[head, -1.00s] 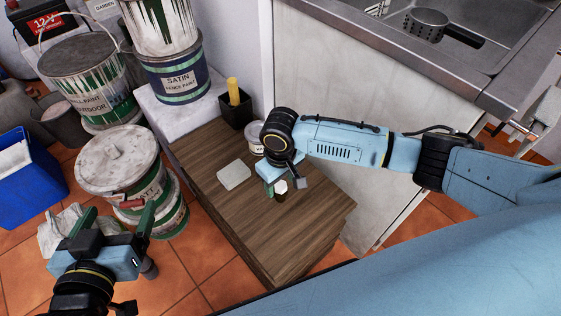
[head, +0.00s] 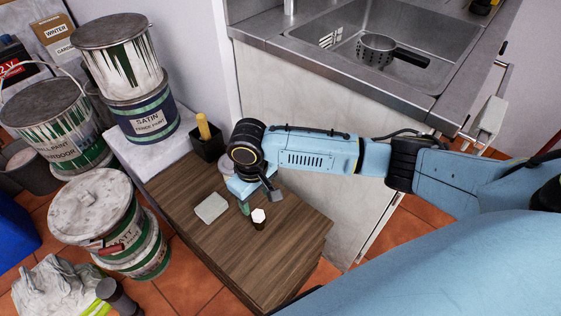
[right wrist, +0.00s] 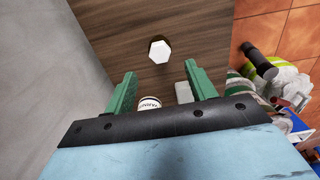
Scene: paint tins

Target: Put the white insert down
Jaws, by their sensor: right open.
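The white insert (head: 258,215) shows as a small white hexagon with a dark side below it, on the brown wooden top (head: 240,262). In the right wrist view the insert (right wrist: 159,51) lies beyond the fingertips, apart from both fingers. My right gripper (head: 258,202) is low over the wooden top, right beside the insert. Its two green fingers are spread and empty in the right wrist view (right wrist: 162,76). Whether the insert sits on or in something dark cannot be told. My left gripper is out of view.
A pale flat pad (head: 211,208) lies left of the gripper, and a small white tin (right wrist: 149,104) is close by. A black holder (head: 207,142) stands behind. Stacked paint tins (head: 95,205) stand left, the sink counter (head: 330,75) right. The wooden top's front is clear.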

